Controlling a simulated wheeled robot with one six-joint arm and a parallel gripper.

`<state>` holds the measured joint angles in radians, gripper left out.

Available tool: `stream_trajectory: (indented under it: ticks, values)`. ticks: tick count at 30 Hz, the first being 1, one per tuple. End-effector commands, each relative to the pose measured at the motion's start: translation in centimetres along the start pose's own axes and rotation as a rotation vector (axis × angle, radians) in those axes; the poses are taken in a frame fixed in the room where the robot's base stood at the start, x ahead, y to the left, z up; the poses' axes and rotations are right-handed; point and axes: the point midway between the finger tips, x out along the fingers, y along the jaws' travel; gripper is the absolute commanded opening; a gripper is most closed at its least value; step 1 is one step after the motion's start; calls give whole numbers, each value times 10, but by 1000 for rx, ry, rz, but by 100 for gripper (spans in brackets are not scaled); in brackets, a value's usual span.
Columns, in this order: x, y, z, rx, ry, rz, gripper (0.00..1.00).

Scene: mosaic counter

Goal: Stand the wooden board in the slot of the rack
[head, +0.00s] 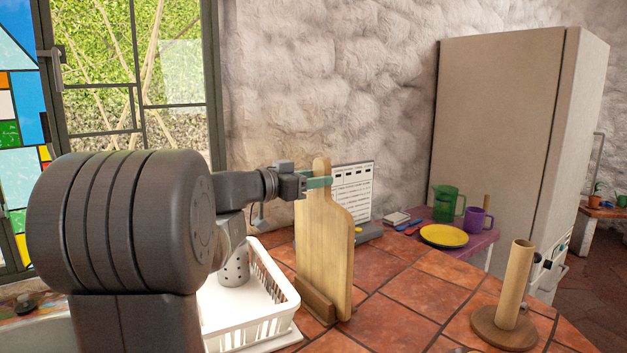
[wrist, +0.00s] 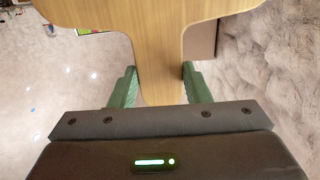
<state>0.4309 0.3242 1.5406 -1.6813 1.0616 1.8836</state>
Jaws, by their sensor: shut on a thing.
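The wooden board (head: 324,245) stands upright on the counter side of the head view, its narrow handle at the top. My gripper (head: 318,182) is shut on that handle, with green fingers. In the wrist view the gripper (wrist: 160,88) has one finger on each side of the handle of the board (wrist: 155,25). The rack (head: 315,301) is a low brown wooden piece at the board's foot. The board's lower edge is at the rack, partly hidden behind its front. I cannot tell whether it rests fully in the slot.
A white dish basket (head: 262,318) stands close left of the rack. A laptop-like panel (head: 353,193) is behind the board. A wooden paper-roll holder (head: 512,295) stands at right. A yellow plate (head: 443,236), green jug (head: 446,203) and purple mug (head: 479,219) are farther back. Tiles between are clear.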

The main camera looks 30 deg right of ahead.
Motion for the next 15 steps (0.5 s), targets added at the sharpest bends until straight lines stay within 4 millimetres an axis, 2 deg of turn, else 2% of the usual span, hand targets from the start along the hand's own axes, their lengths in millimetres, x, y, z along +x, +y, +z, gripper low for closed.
stream_trajectory:
  ticks: [1,4,15]
  values:
    - [0,0,-2,2,3,0,49]
    - [0,0,-2,1,2,0,69]
    - [-4,0,1,-1,-1,-1,69]
